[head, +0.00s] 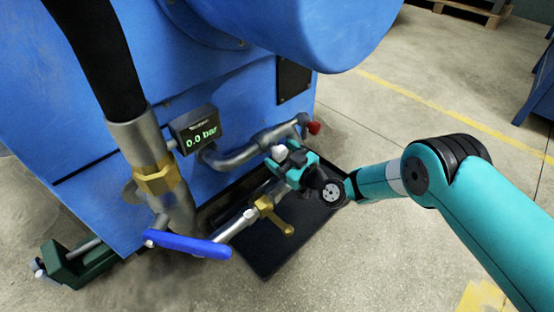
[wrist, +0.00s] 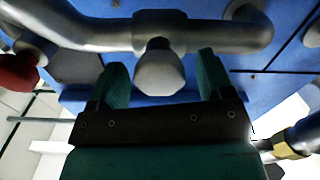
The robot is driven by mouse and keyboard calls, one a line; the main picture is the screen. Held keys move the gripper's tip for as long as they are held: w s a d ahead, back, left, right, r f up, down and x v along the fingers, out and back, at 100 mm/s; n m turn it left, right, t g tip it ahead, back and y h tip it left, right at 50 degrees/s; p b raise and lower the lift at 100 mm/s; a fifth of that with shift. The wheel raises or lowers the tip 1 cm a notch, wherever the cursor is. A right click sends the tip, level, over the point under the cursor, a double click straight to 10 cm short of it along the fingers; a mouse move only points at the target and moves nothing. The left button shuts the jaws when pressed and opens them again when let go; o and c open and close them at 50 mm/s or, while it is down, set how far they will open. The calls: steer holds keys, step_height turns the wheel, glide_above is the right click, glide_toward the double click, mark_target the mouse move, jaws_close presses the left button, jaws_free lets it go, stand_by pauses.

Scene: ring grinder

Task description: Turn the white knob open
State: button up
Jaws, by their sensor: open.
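The white knob (head: 279,153) sits on the grey pipe at the front of the blue machine. In the wrist view the white knob (wrist: 160,72) hangs under a pipe fitting, between my two fingers and with space on both sides. My gripper (wrist: 163,60) is open and empty, and neither finger visibly touches the knob. In the head view my gripper (head: 292,163) is at the knob and hides part of it and of the pipe. I cannot tell exactly how deep the knob lies between the fingers.
A red knob (head: 314,128) is on the pipe end just right. A blue lever (head: 188,243) and a brass valve handle (head: 274,218) stand at the left and below. A display (head: 197,130) reads 0.0 bar. A dark tray (head: 275,262) lies underneath.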

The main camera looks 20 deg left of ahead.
steer(key=shift+b+x, duration=0.35)
steer(key=shift+x, duration=0.75)
steer(key=c, duration=0.9)
steer(key=shift+c, duration=0.2)
